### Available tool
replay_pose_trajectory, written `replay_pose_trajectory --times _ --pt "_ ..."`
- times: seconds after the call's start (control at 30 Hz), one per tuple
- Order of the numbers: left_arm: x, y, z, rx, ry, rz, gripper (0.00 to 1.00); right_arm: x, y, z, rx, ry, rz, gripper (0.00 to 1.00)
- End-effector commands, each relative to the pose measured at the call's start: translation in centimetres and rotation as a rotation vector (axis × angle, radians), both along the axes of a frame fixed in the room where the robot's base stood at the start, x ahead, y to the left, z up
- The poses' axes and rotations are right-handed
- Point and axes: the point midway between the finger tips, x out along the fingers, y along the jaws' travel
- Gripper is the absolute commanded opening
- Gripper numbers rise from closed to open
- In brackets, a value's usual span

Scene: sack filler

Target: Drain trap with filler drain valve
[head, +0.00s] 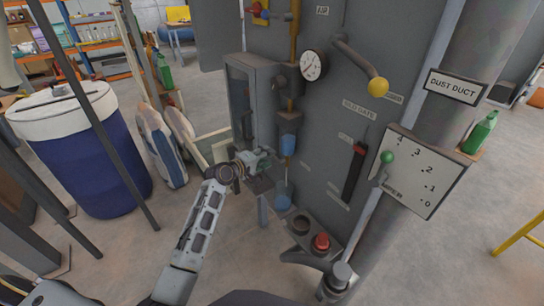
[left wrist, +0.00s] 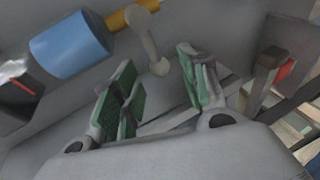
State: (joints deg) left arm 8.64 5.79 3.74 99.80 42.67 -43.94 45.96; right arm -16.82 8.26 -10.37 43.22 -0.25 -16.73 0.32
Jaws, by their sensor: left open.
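The trap is a blue bowl (head: 288,143) on the yellow pipe (head: 294,40) of the grey filler panel. In the left wrist view a blue cylinder (left wrist: 70,45) joins a yellow-orange pipe (left wrist: 133,15). A pale grey lever with a rounded end (left wrist: 150,42) hangs from that pipe; it looks like the drain valve handle. My left gripper (head: 264,160) is just left of and below the bowl. Its green-padded fingers (left wrist: 160,88) are apart and empty, with the lever beyond the gap between them. Whether they touch it I cannot tell. My right gripper is not in view.
A lower blue container (head: 284,195) is below the bowl. A grey cabinet (head: 250,100) stands close left of the pipe. A gauge (head: 313,65), a yellow-knobbed lever (head: 377,87) and a red button (head: 321,242) are on the right. A blue drum (head: 80,150) stands left on open floor.

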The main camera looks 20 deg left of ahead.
Motion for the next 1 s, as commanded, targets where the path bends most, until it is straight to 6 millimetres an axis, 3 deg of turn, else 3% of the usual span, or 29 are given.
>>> replay_pose_trajectory --times 0.4,0.9,1.0 --pt "3.1 -1.4 -1.0 0.001 0.0 -0.001 0.43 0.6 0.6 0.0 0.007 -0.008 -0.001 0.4" --pt "3.7 -1.6 -1.3 0.001 0.001 -0.001 0.43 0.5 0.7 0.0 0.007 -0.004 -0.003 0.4" --pt "3.7 -1.6 -1.3 0.001 0.001 -0.001 0.31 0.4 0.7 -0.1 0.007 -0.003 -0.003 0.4"
